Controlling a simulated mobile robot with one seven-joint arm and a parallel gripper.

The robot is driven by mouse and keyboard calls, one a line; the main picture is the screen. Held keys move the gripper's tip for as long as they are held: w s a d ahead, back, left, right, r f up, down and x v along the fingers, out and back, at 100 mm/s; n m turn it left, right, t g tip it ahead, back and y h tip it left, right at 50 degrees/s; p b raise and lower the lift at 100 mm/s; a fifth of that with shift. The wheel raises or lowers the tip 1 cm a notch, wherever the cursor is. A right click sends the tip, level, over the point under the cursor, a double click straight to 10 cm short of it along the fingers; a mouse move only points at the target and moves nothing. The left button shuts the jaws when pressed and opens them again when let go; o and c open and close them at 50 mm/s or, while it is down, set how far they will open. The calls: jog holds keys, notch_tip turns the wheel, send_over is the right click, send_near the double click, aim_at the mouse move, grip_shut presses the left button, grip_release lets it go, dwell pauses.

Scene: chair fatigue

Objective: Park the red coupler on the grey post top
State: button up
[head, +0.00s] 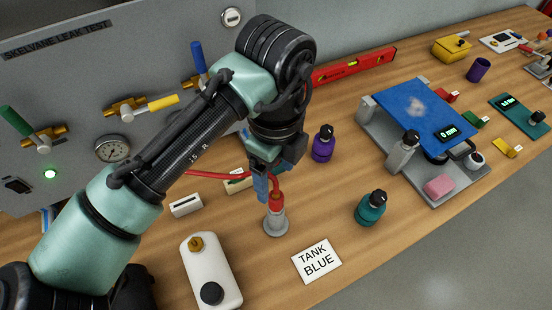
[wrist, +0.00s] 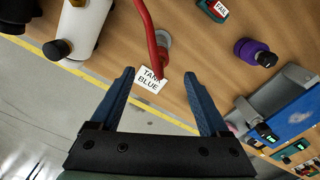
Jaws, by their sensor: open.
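The red coupler (head: 277,202) stands upright on top of the grey post (head: 275,222), at the end of a red hose (head: 215,175). It looks seated, but the exact contact is hard to see. My gripper (head: 267,183) is just above and beside it, its blue fingers close to the hose end. In the wrist view my gripper (wrist: 158,74) is open, with the red coupler (wrist: 161,62) seen between and just beyond the fingertips. No grip on it shows. The post's grey base (wrist: 164,39) is partly hidden behind the hose.
A "TANK BLUE" card (head: 317,260) lies right of the post, and a white tank (head: 211,270) lies at front left. A purple bottle (head: 323,145) and a teal bottle (head: 370,208) stand to the right. A grey valve panel (head: 70,90) rises behind.

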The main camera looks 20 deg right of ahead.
jog(key=shift+r, duration=2.3)
jog(key=w+d+r+n+t+h, duration=0.2)
jog(key=d+r+t+h, duration=0.15)
jog(key=d+r, duration=0.35)
jog(key=w+d+r+n+t+h, duration=0.3)
jog(key=d+r+h, duration=0.2)
jog(key=d+r, duration=0.2)
notch_tip(320, 180, up, 26)
jog(key=f+n+t+y, duration=0.1)
jog(key=n+t, duration=1.7)
jog(key=n, duration=0.1)
send_over(276, 193)
jog(key=w+a, duration=0.4)
jog(key=a, duration=0.1)
jog(key=s+a+r+n+t+y, duration=0.2)
jog(key=s+a+n+t+y, duration=0.1)
jog(key=a+y, duration=0.4)
jog(key=s+n, duration=0.1)
jog(key=n, duration=0.1)
jog(key=shift+a+n, duration=0.35)
jog(key=shift+n, duration=0.05)
jog(key=shift+w+y, duration=0.1)
jog(key=shift+y, duration=0.15)
